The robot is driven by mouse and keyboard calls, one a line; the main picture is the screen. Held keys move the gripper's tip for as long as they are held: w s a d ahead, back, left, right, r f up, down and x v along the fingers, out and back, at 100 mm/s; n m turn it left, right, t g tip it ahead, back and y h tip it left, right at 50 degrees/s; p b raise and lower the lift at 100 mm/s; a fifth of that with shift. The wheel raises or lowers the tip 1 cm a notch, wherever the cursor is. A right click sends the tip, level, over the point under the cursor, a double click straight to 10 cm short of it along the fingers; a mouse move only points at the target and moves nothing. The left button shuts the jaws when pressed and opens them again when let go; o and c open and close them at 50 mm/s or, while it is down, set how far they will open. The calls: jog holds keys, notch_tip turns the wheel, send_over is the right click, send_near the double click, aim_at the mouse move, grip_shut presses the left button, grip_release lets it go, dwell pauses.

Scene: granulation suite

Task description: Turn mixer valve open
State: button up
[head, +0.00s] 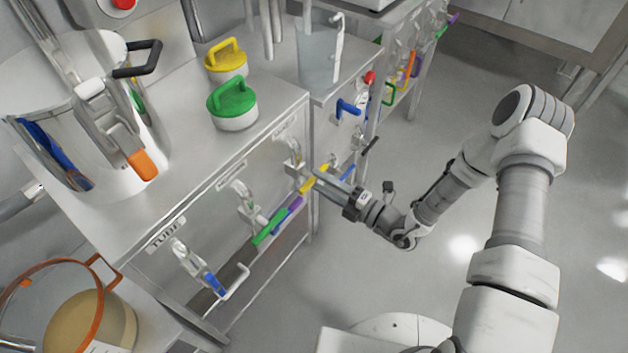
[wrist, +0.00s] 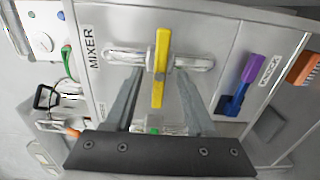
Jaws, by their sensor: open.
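The mixer valve is a metal pipe fitting with a yellow bar handle (wrist: 161,55), beside a MIXER label (wrist: 90,47) in the wrist view. The handle stands across the pipe (wrist: 192,62). In the wrist view my gripper (wrist: 159,76) is open, one finger on each side of the handle. Both fingers look apart from it; the exact depth is unclear.
Nearby valves have a green handle (head: 269,227), a purple handle (head: 290,208) and a blue handle (head: 213,283). A purple-and-blue valve handle (wrist: 244,84) is to the right in the wrist view. Lidded pots (head: 232,104) stand on the cabinet top. The floor at right (head: 420,130) is clear.

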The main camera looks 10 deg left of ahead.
aim_at(309, 176)
jog(key=shift+x, duration=1.35)
grip_shut()
